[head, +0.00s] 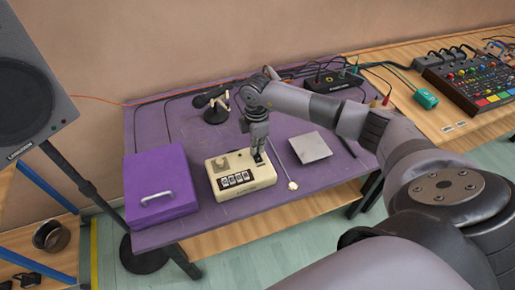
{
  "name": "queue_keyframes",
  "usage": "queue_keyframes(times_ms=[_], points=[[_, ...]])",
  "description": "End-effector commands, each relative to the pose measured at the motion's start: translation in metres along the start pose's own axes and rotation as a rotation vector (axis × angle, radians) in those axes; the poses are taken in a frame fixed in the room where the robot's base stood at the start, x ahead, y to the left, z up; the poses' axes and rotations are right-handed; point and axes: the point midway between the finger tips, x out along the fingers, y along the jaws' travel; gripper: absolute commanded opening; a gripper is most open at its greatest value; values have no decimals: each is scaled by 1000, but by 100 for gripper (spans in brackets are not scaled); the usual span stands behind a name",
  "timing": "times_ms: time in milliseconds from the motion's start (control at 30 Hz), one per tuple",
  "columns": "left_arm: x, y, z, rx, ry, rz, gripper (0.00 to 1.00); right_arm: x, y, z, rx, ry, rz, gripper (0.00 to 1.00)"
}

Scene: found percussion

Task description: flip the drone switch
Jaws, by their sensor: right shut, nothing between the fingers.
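A cream box (228,192) sits on the purple tabletop (160,130), with a knob (220,163) and a dark panel of several buttons (235,180) on its top. My right gripper (259,158) points down at the box's right side, fingers shut and empty. The fingertips are at or just above a small dark part there, which may be the drone switch. The gripper partly hides it, so I cannot tell the switch's position or whether the fingers touch it. My left gripper is not in view.
A purple case (160,187) stands left of the box. A mallet (282,170) and a grey metal plate (310,147) lie to the right. A microphone (213,103) stands behind. A mixer (472,80) and a black pedal (335,82) stand further right. A speaker (30,95) is at left.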

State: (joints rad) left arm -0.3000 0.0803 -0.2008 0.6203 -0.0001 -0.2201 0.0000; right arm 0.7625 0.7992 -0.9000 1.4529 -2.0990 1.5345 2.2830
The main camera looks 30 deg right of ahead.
Motion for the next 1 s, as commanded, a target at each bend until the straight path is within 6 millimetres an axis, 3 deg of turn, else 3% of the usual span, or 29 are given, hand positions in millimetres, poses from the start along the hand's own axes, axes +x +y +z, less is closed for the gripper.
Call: queue_keyframes(times_ms=[1000], points=[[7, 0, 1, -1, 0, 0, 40, 12, 0, 0, 0, 0, -1, 0]])
